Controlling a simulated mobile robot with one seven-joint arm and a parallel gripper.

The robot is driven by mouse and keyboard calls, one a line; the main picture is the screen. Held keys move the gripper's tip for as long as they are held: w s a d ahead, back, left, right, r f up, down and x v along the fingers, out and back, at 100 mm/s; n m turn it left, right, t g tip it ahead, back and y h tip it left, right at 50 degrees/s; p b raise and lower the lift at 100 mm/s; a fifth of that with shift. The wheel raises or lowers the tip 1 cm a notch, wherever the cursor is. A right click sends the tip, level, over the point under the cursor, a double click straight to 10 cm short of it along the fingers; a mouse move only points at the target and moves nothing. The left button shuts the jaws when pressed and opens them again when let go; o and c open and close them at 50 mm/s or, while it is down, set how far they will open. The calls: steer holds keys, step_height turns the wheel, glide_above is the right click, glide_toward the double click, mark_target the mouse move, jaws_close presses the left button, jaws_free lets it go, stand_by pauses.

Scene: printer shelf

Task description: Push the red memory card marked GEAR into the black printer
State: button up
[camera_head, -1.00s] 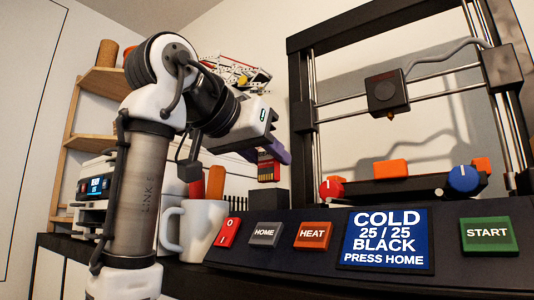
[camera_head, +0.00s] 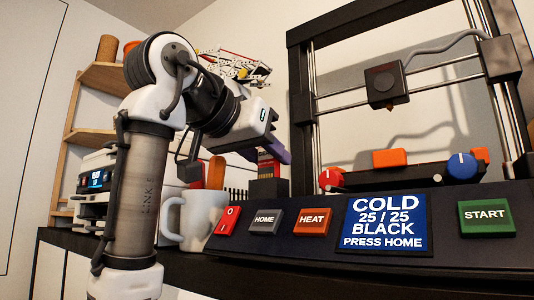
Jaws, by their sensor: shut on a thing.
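The black printer (camera_head: 297,106) fills the right side, with a sloped front panel of buttons and a blue screen reading "COLD 25 / 25 BLACK PRESS HOME". The red memory card (camera_head: 269,168) hangs upright below the purple fingers of my gripper (camera_head: 278,152), which is shut on its upper part. A small black block (camera_head: 268,188) stands at the panel's left rear, directly below the card in the picture. The card's lower end meets the block's top edge; I cannot tell whether it is in it, on it or behind it.
A white printer (camera_head: 97,182) and wooden shelves (camera_head: 86,137) are at the left. Red and blue knobs (camera_head: 462,167) sit on the black printer's bed.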

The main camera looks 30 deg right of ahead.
steer(key=shift+f+b, duration=0.85)
steer(key=shift+f, duration=0.4)
steer(key=o, duration=1.1)
steer(key=shift+r, duration=0.1)
steer(key=p+v, duration=0.1)
steer(key=v, duration=1.2)
steer(key=shift+s+a+p, duration=0.15)
steer(key=shift+a+p, duration=0.2)
steer(key=shift+a, duration=0.05)
steer(key=shift+r, duration=0.1)
